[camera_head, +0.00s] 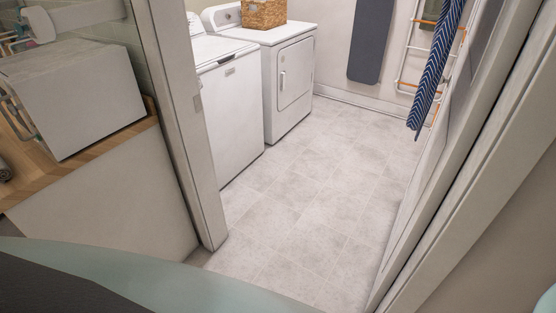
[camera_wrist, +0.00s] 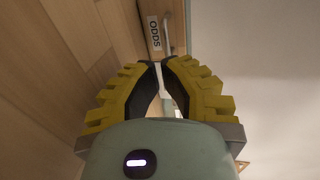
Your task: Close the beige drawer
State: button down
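In the wrist view my gripper (camera_wrist: 162,65) has two yellow, ribbed fingers with dark inner pads. Their tips are close together, with a thin pale strip showing between them. I cannot tell whether that strip is a held part or background. Just beyond the tips is a light wood front (camera_wrist: 85,35) with a white label reading "ODDS" (camera_wrist: 154,33). A thin pale bar (camera_wrist: 167,35), perhaps a handle, runs beside the label. I cannot tell whether this front is the beige drawer or how far it stands open. My gripper is not visible in the head view.
In the head view a doorway opens onto clear grey floor tiles (camera_head: 300,215). A white washer (camera_head: 235,110) and dryer (camera_head: 290,80) stand beyond its left post (camera_head: 190,130). A wicker basket (camera_head: 264,13) tops the dryer. A pale box (camera_head: 75,95) sits on a wood surface at left.

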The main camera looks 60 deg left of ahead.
jog(key=shift+s+a, duration=0.1)
jog(key=shift+a, duration=0.45)
jog(key=shift+a+r, duration=0.1)
jog(key=shift+r, duration=0.15)
jog(key=v, duration=0.5)
jog(key=shift+s+a+f, duration=0.1)
jog(key=shift+s+a, duration=0.1)
jog(key=shift+a, duration=0.2)
jog(key=shift+s+a, duration=0.15)
jog(key=shift+a, duration=0.5)
jog(key=shift+s+a+r, duration=0.25)
jog(key=shift+a+r, duration=0.1)
